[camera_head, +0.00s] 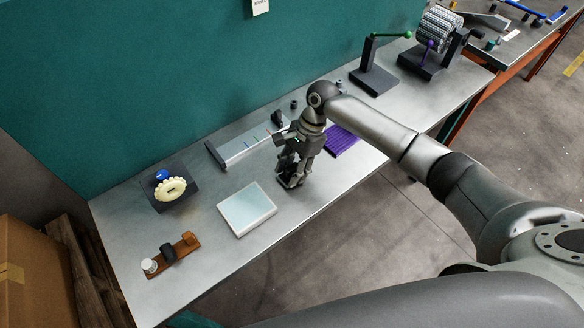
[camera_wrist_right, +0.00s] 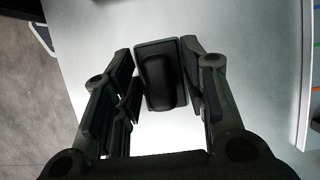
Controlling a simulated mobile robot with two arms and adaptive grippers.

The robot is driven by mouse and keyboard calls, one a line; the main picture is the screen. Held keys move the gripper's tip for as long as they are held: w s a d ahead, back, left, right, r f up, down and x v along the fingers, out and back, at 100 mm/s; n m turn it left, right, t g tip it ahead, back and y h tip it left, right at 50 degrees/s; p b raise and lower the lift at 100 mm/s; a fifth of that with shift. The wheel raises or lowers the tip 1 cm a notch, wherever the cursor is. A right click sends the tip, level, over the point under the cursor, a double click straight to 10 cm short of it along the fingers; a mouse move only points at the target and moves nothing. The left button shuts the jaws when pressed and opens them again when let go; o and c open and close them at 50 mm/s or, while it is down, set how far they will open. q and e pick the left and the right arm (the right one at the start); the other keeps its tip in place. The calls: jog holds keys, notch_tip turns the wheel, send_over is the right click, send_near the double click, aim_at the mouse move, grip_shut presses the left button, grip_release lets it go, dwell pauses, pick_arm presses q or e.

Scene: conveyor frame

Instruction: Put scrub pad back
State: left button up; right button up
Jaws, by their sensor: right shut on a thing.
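My right gripper (camera_head: 290,172) is low over the grey bench, near its front edge. It is shut on a dark block with a raised rounded grip, which I take to be the scrub pad (camera_head: 291,181). In the right wrist view the pad (camera_wrist_right: 160,75) sits between the fingertips of the right gripper (camera_wrist_right: 162,88). Its underside is hidden, so I cannot tell whether it touches the bench. My left gripper is not in view.
A pale flat square tray (camera_head: 247,208) lies left of the gripper. A purple ribbed mat (camera_head: 341,140) lies to its right. A grey rail fixture (camera_head: 243,147) stands behind. A cream gear (camera_head: 171,189) and a brown holder (camera_head: 188,244) are farther left. The teal wall (camera_head: 170,80) bounds the bench (camera_head: 120,215).

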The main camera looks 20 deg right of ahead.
jog(key=shift+f, duration=0.15)
jog(key=o, duration=0.9)
jog(key=v, duration=1.2)
jog(key=shift+b, duration=0.4)
